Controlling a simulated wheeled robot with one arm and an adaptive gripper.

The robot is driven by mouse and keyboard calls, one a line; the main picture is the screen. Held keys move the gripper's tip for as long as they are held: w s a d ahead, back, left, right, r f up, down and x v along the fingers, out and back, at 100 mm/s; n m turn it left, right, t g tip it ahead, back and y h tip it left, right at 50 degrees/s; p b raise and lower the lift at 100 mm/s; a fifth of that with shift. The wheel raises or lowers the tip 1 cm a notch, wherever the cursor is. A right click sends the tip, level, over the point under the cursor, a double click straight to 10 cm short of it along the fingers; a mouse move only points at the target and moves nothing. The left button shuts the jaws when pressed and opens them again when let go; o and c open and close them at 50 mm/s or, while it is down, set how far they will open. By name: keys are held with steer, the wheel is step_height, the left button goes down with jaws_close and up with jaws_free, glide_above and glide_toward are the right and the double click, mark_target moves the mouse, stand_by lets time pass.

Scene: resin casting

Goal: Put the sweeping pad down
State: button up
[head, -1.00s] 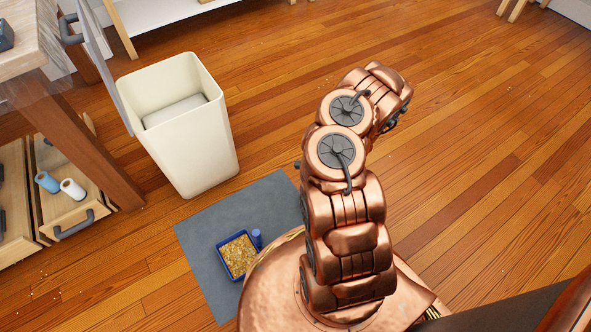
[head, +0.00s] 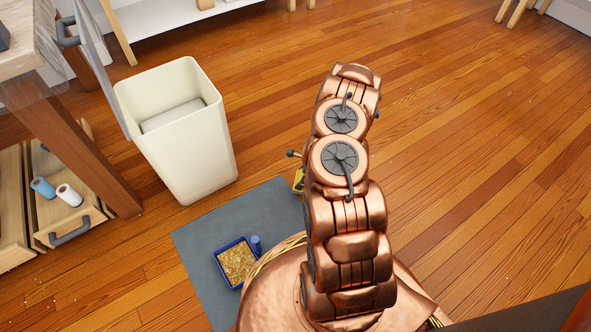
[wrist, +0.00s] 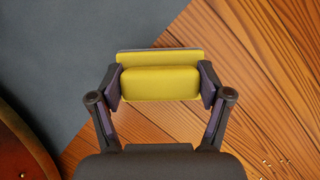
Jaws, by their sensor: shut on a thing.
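The sweeping pad (wrist: 160,82) is a yellow block with a grey layer along its far edge, seen in the wrist view. My gripper (wrist: 160,84) is shut on it, one finger on each side. The pad is over the border between the grey mat and the wooden floor; I cannot tell its height above them. In the head view a small yellow part of the pad (head: 299,180) shows left of my arm, at the mat's right edge. The rest of it and most of my gripper are hidden behind my arm.
A grey mat (head: 205,245) lies on the floor, bearing a blue tray (head: 219,262) of yellowish bits. A cream bin (head: 190,145) stands behind it. An open drawer (head: 75,228) with two rolls is at left. The floor at right is clear.

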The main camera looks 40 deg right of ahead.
steer(key=w, duration=0.1)
steer(key=w+d, duration=0.1)
steer(key=w, duration=0.1)
steer(key=w+d+b, duration=0.1)
steer(key=w, duration=0.1)
steer(key=shift+w+f, duration=0.2)
steer(key=shift+f, duration=0.2)
steer(key=shift+w, duration=0.75)
steer(key=shift+w+d+f+b, duration=0.1)
steer(key=shift+f+b, duration=1.3)
steer(key=shift+f, duration=0.4)
steer(key=shift+r, duration=0.1)
steer(key=o, duration=1.3)
